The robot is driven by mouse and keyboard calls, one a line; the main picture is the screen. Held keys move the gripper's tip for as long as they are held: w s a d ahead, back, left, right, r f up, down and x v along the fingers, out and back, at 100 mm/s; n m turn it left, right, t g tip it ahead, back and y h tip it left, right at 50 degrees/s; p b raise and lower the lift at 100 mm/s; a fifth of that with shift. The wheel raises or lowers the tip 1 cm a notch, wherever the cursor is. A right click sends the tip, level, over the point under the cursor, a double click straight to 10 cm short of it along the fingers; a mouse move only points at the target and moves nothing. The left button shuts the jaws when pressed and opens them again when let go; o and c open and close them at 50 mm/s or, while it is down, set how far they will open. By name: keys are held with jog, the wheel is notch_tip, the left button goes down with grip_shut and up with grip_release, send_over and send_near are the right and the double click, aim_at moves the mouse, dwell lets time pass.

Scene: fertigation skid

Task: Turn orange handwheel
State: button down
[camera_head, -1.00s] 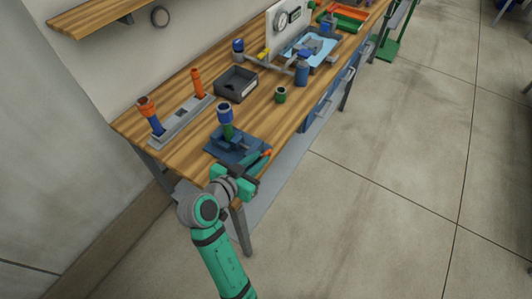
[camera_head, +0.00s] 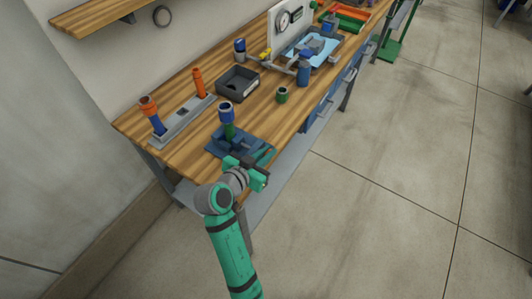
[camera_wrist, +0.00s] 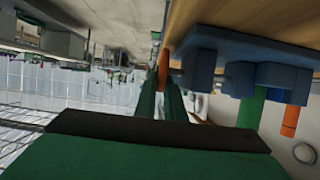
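A thin orange piece (camera_wrist: 163,68), probably the orange handwheel seen edge-on, shows between the tips of my gripper's green fingers in the wrist view. It lies beside a blue fixture (camera_wrist: 205,62). In the head view the blue fixture (camera_head: 222,143) sits at the near corner of the bench with a green, blue-topped post (camera_head: 227,115) on it. My gripper (camera_head: 268,154) is at the fixture's right front edge and hides the orange piece there. In the wrist view the fingers (camera_wrist: 162,90) are close together; I cannot tell whether they touch the orange piece.
The wooden bench (camera_head: 195,155) runs back to the right. Floor right of the bench is clear.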

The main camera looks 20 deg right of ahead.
jog(key=shift+s+a+t+h, duration=0.1)
jog(key=shift+t+h, duration=0.4)
jog(key=shift+h, duration=0.1)
jog(key=c, duration=2.1)
grip_release()
jog(key=v, duration=1.1)
